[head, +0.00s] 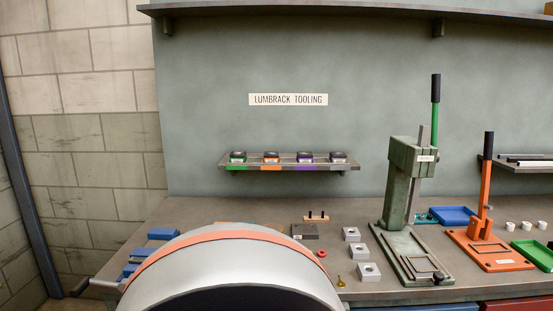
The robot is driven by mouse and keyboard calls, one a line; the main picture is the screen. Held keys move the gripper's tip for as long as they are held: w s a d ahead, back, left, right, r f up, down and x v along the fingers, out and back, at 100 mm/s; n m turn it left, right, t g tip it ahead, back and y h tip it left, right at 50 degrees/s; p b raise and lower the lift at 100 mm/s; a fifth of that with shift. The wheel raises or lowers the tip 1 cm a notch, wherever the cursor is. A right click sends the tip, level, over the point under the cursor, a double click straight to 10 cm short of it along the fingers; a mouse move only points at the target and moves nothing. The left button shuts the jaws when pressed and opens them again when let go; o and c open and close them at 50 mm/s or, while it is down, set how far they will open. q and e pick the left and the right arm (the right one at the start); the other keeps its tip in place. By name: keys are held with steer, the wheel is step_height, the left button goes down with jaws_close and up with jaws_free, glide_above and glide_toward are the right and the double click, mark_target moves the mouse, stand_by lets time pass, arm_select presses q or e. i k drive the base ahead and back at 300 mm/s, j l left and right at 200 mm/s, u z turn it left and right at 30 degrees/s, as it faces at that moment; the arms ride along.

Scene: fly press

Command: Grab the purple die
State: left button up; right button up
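The purple die (305,157) is a small dark block with a purple marking. It sits on a narrow wall shelf (350,172), third from the left in a row of similar dies. A green-marked die (238,157) and an orange-marked die (271,158) stand to its left, and a grey-marked die (338,157) to its right. Coloured strips on the shelf's front edge match the dies, with purple below the purple die. Neither of my grippers is in view.
Below the shelf, the bench (345,215) holds a green fly press (400,190), an orange press (490,245), metal blocks (352,234), a blue tray (453,215) and a blue vise-like tool (145,250). A large curved shape hides the bench's front. The air before the shelf looks clear.

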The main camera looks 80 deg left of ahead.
mark_target(302, 157)
steer(key=u, duration=2.5)
